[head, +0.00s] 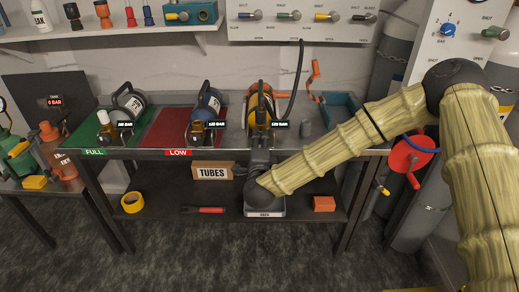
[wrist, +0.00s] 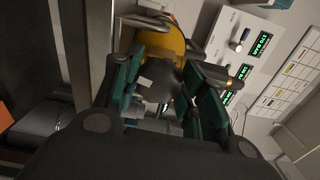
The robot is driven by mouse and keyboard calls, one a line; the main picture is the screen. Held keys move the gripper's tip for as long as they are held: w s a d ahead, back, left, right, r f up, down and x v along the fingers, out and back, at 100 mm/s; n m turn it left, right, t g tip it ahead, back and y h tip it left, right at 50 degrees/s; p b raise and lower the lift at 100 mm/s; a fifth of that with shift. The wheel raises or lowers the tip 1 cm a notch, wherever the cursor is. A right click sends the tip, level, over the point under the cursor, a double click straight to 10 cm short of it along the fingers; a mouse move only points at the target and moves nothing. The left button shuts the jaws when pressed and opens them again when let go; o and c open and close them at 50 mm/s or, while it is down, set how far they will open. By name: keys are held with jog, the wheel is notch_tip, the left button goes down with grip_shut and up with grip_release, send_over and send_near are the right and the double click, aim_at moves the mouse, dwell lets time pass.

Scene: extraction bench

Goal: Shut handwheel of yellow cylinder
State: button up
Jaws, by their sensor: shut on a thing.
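The yellow cylinder (head: 264,98) lies on the bench, in line with the end of my arm. In the wrist view its yellow body (wrist: 165,38) shows beyond my fingers. My gripper (wrist: 163,97) has its teal fingers on both sides of a dark round part at the cylinder's near end, which I take for the handwheel (wrist: 158,76). The fingers are closed on it. In the head view my wrist hides the handwheel and most of my gripper (head: 262,137).
A black-and-grey cylinder (head: 129,99) lies on the green FULL area and a blue one (head: 209,101) by the red LOW area. A black hose (head: 298,80) rises right of the yellow cylinder.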

jog(key=m+b, duration=0.1)
jog(key=m, duration=0.1)
jog(key=m+b, duration=0.1)
jog(key=shift+f+m+b, duration=0.2)
jog(key=shift+m+b, duration=0.2)
jog(key=m+b, duration=0.3)
jog(key=m, duration=0.1)
jog(key=shift+d+m+b, duration=0.1)
jog(key=shift+m+b, duration=0.2)
jog(key=m+b, duration=0.3)
jog(key=m, duration=0.1)
jog(key=m+b, duration=0.3)
jog(key=m, duration=0.1)
jog(key=shift+d+r, duration=0.1)
jog(key=m+b, duration=0.3)
jog(key=m, duration=0.1)
jog(key=shift+m, duration=0.3)
jog(key=m+b, duration=0.3)
jog(key=m, duration=0.1)
jog(key=m+b, duration=0.3)
jog(key=m, duration=0.1)
jog(key=shift+d+m, duration=0.1)
jog(key=shift+m, duration=0.3)
jog(key=shift+m+b, duration=0.95)
jog(key=shift+m, duration=0.55)
